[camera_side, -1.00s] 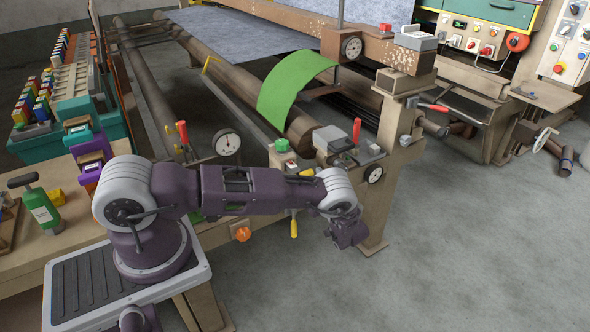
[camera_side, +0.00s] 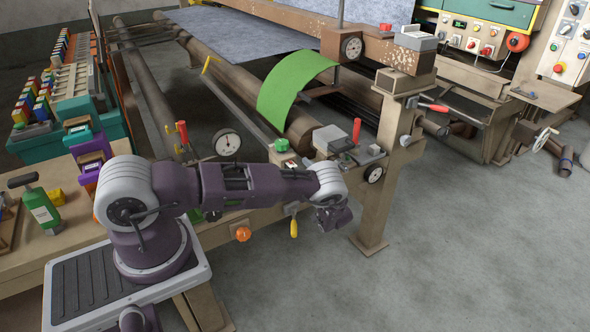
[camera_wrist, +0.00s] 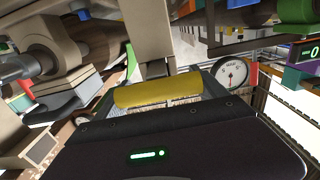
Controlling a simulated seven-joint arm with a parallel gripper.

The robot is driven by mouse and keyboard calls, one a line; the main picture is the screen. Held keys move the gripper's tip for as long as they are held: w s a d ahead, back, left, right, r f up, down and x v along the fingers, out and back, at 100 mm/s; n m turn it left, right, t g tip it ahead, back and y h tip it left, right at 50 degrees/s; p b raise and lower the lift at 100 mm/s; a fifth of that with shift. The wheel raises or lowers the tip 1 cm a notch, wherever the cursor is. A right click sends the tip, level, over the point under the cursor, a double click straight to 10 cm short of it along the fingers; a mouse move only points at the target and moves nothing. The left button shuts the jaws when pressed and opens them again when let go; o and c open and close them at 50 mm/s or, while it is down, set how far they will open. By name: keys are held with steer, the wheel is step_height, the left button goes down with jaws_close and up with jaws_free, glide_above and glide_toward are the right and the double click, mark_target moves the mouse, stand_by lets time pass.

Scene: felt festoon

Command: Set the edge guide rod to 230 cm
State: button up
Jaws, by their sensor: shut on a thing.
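My gripper (camera_side: 338,220) is low in front of the near frame post, at the end of my arm. In the wrist view a yellow bar (camera_wrist: 157,92) lies crosswise right at the gripper's front. My gripper is shut on it; the fingertips are mostly hidden. In the side view a yellow handle (camera_side: 294,228) hangs just left of the gripper; I cannot tell whether it is the same piece. A long thin rod with a yellow end (camera_side: 240,100) runs slantwise beside the roller and may be the edge guide rod. No centimetre scale is readable.
A round dial (camera_side: 227,143) and an orange knob (camera_side: 242,234) are on the near frame. Another dial (camera_side: 373,174) is on the post side; a dial (camera_wrist: 232,72) shows in the wrist view. Green felt (camera_side: 290,90) drapes over the roller.

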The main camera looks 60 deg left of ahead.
steer(key=c, duration=0.4)
steer(key=shift+d, duration=2.05)
steer(key=shift+c, duration=0.2)
steer(key=o, duration=2)
steer(key=d, duration=0.7)
